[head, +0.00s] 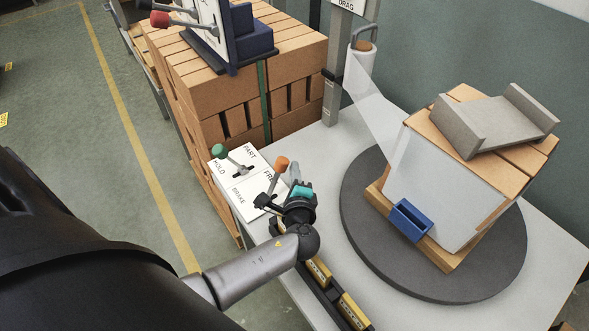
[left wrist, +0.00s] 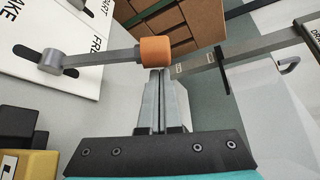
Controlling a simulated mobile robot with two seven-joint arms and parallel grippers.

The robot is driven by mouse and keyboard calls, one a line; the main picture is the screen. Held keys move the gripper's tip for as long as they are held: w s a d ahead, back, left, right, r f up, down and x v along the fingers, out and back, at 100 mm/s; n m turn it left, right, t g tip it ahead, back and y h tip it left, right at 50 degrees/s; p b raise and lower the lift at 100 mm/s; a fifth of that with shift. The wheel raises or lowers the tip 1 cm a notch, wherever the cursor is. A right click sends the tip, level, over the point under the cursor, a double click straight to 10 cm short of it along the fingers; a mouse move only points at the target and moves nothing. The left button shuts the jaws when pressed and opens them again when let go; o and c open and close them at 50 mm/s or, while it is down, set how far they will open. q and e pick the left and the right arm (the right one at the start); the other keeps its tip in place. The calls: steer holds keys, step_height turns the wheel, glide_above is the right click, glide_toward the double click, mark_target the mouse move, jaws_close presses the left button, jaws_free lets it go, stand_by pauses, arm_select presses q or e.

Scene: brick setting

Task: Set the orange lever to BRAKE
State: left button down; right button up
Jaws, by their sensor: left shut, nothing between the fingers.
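The orange lever's knob (head: 282,163) rises from a white panel (head: 246,204) marked BRAKE and FREE. In the head view it leans towards the FREE side. In the left wrist view the orange knob (left wrist: 157,50) is just beyond my fingertips, and its grey shaft runs left to a slot in the panel. My left gripper (left wrist: 160,73) is shut and empty, its tips at or very near the knob; I cannot tell whether they touch. In the head view the left gripper (head: 293,180) is beside the lever, its fingers partly hidden. My right gripper is not in view.
A green-knobbed lever (head: 219,151) stands on the same panel, near HOLD and PART. A round dark turntable (head: 490,275) with wrapped bricks is to the right. Stacked bricks (head: 205,88) stand behind the panel. A black-and-yellow item (head: 352,310) lies near the table's front edge.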

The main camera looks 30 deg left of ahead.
arm_select(q)
steer(key=shift+s, duration=0.1)
steer(key=shift+s+a+r, duration=0.1)
steer(key=shift+s+r, duration=0.15)
